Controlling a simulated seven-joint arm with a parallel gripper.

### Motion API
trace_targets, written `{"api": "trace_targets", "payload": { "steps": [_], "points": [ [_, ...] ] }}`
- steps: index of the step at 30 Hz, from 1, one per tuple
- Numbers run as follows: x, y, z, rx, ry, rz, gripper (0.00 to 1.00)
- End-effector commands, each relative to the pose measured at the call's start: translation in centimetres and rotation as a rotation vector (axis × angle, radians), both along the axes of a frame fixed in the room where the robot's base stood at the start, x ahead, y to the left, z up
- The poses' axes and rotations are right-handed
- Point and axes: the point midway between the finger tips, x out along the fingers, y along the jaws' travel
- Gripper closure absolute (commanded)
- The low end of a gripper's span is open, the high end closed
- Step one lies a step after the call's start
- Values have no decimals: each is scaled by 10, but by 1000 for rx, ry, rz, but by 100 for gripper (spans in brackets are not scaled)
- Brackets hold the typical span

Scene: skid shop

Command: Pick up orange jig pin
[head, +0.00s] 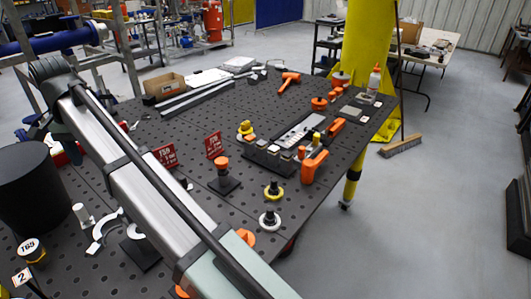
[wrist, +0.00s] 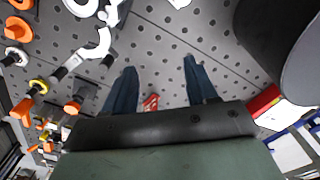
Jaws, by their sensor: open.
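An orange-capped pin (head: 222,163) stands upright on a black square base near the middle of the dark perforated table; I take it for the orange jig pin. An orange cap on a dark base, likely the same pin, shows at the left in the wrist view (wrist: 72,107). Another orange round piece (head: 245,237) is partly hidden behind my arm link, so I cannot tell its kind. My gripper (wrist: 159,65) is open, with two dark blue fingers apart and nothing between their tips. It is over the table, away from the orange-capped pin. In the head view my arm largely hides it.
Yellow-ringed (head: 273,192) and white-ringed (head: 269,220) knobs stand near the pin. Two red signs (head: 214,145) stand behind it. A black block row (head: 268,160) and orange clamp (head: 313,168) are to its right. A large black cylinder (head: 32,190) stands at the left.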

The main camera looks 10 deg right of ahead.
Motion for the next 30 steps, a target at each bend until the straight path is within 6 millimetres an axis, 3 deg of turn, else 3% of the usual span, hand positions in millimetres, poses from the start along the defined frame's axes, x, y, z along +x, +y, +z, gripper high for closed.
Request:
{"api": "trace_targets", "payload": {
  "steps": [1, 6, 15, 21, 30],
  "points": [
    [19, -19, -1, -1, 1, -37, 43],
    [69, -79, -4, -4, 4, -142, 43],
    [139, -195, -12, -8, 11, -326, 43],
    [173, -278, -17, -11, 18, -448, 43],
    [204, -410, -27, -13, 28, -632, 43]
  ]
}}
